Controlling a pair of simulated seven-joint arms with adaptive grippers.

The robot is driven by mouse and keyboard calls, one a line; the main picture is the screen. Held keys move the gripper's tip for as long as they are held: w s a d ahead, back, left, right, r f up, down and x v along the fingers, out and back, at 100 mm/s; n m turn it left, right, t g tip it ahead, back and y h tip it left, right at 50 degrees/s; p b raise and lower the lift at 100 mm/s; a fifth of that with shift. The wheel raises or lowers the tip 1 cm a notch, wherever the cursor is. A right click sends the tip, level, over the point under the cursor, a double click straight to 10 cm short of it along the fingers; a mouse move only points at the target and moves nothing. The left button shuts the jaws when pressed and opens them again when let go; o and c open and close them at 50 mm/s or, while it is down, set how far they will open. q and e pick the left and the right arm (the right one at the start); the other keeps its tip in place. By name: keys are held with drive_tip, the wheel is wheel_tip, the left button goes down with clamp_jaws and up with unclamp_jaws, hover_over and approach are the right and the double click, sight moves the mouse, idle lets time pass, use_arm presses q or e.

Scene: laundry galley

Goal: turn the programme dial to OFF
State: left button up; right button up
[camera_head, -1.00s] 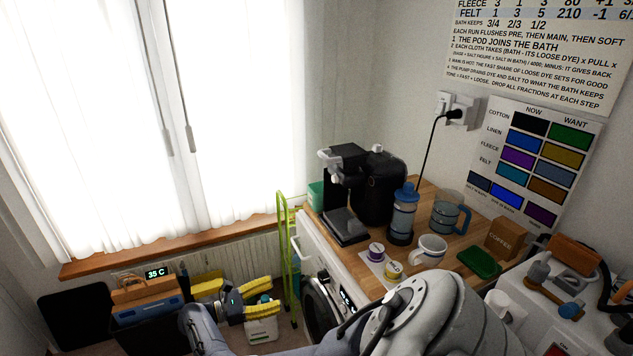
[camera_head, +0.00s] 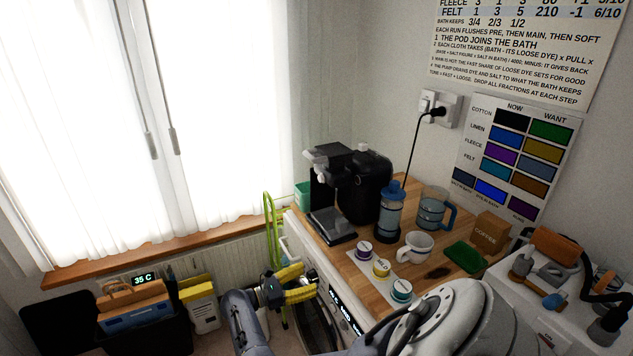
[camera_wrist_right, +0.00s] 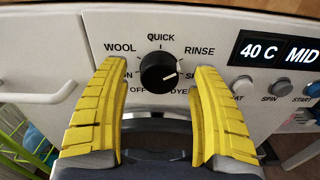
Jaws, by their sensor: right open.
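The programme dial (camera_wrist_right: 160,72) is a round black knob on the washer's white front panel (camera_wrist_right: 225,25). Its white mark points right and slightly down, towards the label partly hidden by a finger. The OFF label (camera_wrist_right: 137,91) is at its lower left. WOOL, QUICK, RINSE and DYE also show around it. My right gripper (camera_wrist_right: 158,68) is open, its two yellow fingers left and right of the dial, apart from it in the picture. In the head view my right gripper (camera_head: 308,282) is by the washer's front, and the dial cannot be made out. My left gripper is not in view.
A display (camera_wrist_right: 280,48) reading 40 C and MID, with buttons below, lies right of the dial. A white handle (camera_wrist_right: 38,95) is on the left. A green rack (camera_head: 272,235) stands beside the washer. The wooden worktop (camera_head: 350,240) above holds a coffee machine, mug and pods.

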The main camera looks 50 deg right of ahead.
drive_tip(key=shift+s+d, duration=0.3)
drive_tip(key=shift+d, duration=0.3)
drive_tip(key=c, duration=1.3)
